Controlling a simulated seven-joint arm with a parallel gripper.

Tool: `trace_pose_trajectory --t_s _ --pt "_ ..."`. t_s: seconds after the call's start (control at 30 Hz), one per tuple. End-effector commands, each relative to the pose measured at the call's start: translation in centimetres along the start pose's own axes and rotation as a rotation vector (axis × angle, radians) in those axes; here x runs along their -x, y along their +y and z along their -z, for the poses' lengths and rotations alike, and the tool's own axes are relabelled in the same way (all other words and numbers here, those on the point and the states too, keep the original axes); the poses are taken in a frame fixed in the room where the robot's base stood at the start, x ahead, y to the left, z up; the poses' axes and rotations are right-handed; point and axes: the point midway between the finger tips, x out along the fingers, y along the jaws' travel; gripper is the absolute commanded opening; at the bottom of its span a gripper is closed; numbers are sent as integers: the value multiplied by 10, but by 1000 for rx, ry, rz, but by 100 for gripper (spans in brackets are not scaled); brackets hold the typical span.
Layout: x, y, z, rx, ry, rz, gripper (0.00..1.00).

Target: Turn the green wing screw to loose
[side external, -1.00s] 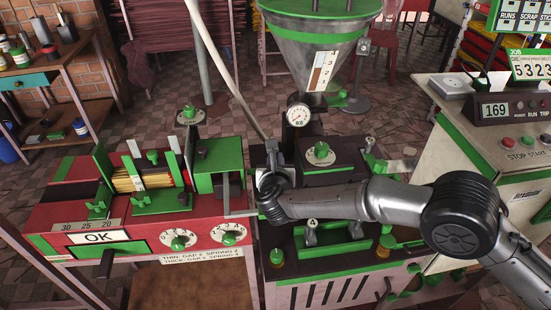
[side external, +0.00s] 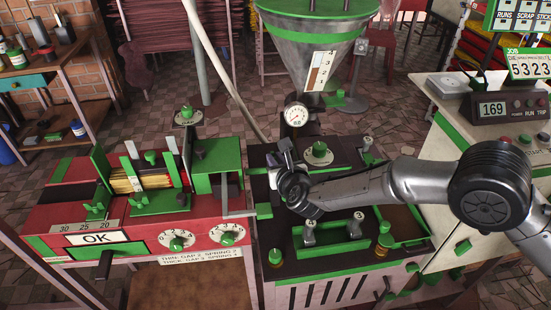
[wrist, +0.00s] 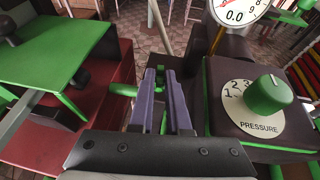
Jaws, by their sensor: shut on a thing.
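My gripper (wrist: 168,88) points forward in the wrist view, its two purple-grey fingers close together. A green piece (wrist: 123,90) sticks out to the left of the fingers, and some green shows between them. This looks like the green wing screw, held between the fingers, with most of it hidden. How far it is turned cannot be seen. In the side external view my gripper (side external: 284,155) is over the dark machine top, left of the pressure dial, and hides the screw.
The green pressure knob (wrist: 268,95) stands close to the right of the fingers. A gauge (wrist: 238,8) is above it. A green plate (wrist: 50,60) on the red machine lies to the left. A green holder with two grey handles (side external: 357,224) stands in front of the arm.

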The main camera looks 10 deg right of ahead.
Motion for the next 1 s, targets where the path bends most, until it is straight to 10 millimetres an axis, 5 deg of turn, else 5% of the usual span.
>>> trace_pose_trajectory --t_s 0.03,0.07,0.2,0.67,1.0 --pt "0 0 -2 -3 -3 1 0" --pt "0 0 -2 -3 -3 1 20" --pt "0 0 -2 -2 -2 1 45" --pt "12 1 -1 -1 0 0 45" --pt "75 1 -2 -1 -2 -1 45"
